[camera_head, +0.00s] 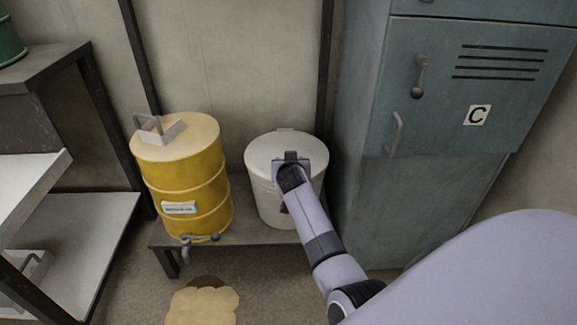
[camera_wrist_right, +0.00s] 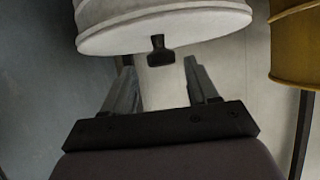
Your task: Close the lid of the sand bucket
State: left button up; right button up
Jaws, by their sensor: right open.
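The sand bucket (camera_head: 268,195) is white and stands on a low bench. Its round pale lid (camera_head: 262,150) appears to lie flat over the top, though my arm covers part of it. My right gripper (camera_head: 291,158) is over the lid's right half in the head view. In the right wrist view the bucket (camera_wrist_right: 165,22) fills the top, with a small dark tab (camera_wrist_right: 160,50) at its edge. There my right gripper (camera_wrist_right: 162,75) has its fingers apart with nothing held between them. I cannot tell whether it touches the lid. My left gripper is not in view.
A yellow drum (camera_head: 185,180) with a tap stands left of the bucket on the bench (camera_head: 240,236). A blue-grey locker (camera_head: 440,130) marked C is close on the right. A dark post rises behind the bucket. A tan patch (camera_head: 203,306) lies on the floor.

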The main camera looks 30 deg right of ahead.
pick_arm(q)
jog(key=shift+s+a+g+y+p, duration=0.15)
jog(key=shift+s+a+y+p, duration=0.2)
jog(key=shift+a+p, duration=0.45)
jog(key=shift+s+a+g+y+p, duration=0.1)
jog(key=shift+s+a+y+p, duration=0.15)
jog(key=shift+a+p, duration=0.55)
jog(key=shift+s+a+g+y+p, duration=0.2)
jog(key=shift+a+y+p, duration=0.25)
jog(key=shift+p, duration=0.6)
pick_arm(e)
notch_tip(320, 180, up, 18)
jog(key=shift+w+a+f+t, duration=0.2)
jog(key=shift+t, duration=0.1)
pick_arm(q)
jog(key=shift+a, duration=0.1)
